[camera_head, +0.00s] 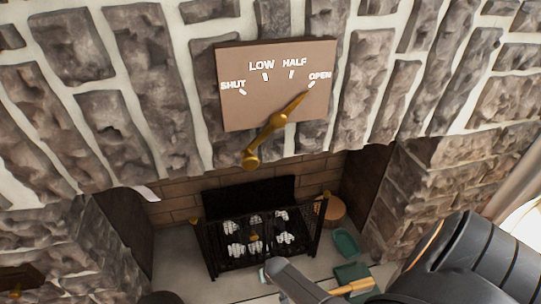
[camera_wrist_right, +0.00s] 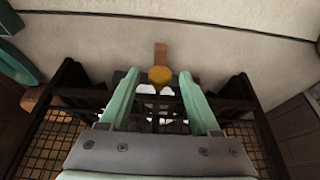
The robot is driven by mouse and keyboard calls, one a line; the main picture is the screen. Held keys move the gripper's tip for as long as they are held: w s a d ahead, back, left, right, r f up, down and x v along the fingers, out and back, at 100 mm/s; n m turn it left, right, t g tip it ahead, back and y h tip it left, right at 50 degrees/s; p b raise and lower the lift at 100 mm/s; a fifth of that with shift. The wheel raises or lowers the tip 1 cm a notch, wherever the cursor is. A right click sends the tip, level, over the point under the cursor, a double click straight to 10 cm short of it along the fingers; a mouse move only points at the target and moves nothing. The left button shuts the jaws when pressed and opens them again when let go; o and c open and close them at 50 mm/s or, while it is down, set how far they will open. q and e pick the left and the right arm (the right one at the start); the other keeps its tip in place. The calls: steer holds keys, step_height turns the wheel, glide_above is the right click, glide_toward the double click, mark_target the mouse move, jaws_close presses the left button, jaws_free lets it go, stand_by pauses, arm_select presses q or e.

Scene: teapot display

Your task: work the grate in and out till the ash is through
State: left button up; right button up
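The fireplace grate (camera_head: 262,240) is a black mesh basket holding pale grey-white lumps. It stands in the hearth, low in the head view. In the right wrist view, its dark mesh frame (camera_wrist_right: 262,140) lies on both sides of my gripper. A round yellow knob on a brown bar (camera_wrist_right: 160,75) shows between and beyond the fingertips. My right gripper (camera_wrist_right: 159,73) has two green fingers spread apart, with a gap on each side of the knob. In the head view my right arm comes in from the lower right, partly covering the hearth. Whether ash lies beneath is hidden.
A damper plate (camera_head: 277,85) above the hearth has a brass lever (camera_head: 268,135) pointing to OPEN. Stone walls (camera_head: 440,180) close in both sides.

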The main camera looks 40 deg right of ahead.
jaws_close()
stand_by(1.2)
